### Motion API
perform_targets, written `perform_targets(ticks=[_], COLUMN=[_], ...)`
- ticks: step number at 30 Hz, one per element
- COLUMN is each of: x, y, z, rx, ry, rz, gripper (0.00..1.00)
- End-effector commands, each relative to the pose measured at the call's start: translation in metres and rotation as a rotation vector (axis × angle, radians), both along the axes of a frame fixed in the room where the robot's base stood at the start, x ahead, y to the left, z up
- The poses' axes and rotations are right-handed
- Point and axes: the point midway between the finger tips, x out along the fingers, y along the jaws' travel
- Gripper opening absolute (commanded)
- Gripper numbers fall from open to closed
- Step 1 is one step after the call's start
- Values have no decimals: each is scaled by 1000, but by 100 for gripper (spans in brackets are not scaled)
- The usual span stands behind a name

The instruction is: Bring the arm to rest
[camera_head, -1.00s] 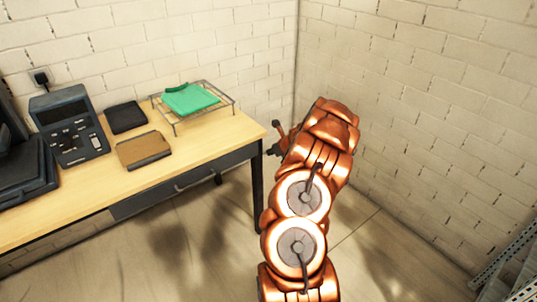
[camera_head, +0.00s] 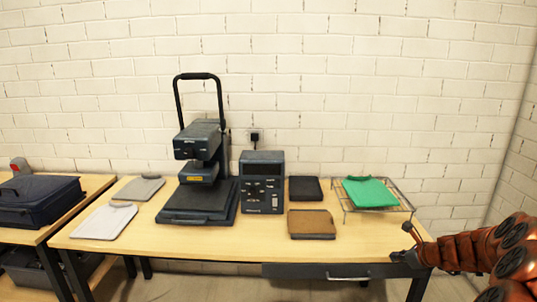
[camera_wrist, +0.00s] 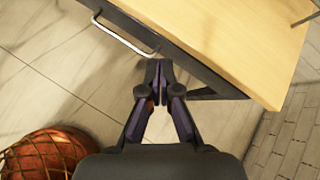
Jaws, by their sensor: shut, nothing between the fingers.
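My gripper (camera_wrist: 158,75) shows in the wrist view with its two dark fingers together and nothing between them. It is off the table's front edge, close to the drawer front and its handle (camera_wrist: 125,36). In the head view my gripper (camera_head: 408,243) is small, at the right front corner of the wooden table (camera_head: 275,240). My copper-coloured arm (camera_head: 475,250) reaches in from the right edge of the head view. Whether the gripper touches the table cannot be told.
On the table are a heat press (camera_head: 200,175), a control box (camera_head: 262,182), a brown pad (camera_head: 311,224), a dark pad (camera_head: 305,189), and a wire rack (camera_head: 408,207) with a green folded garment (camera_head: 369,192). Grey garments lie left. A dark bin (camera_head: 40,200) stands on another table.

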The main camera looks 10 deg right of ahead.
Motion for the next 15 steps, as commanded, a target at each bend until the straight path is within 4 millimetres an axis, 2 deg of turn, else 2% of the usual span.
perform_targets(ticks=[1, 3, 8, 12, 15], x=[3, 2, -14, -41, -65], y=[29, 67, 149, 212, 251], z=[15, 31, 60, 78, 89], rx=[-33, -85, -197, -299, -373], ry=[-10, -21, -42, -56, -68], rz=[91, 216, 501, 744, 913], gripper=[0, 0, 0, 0, 0])
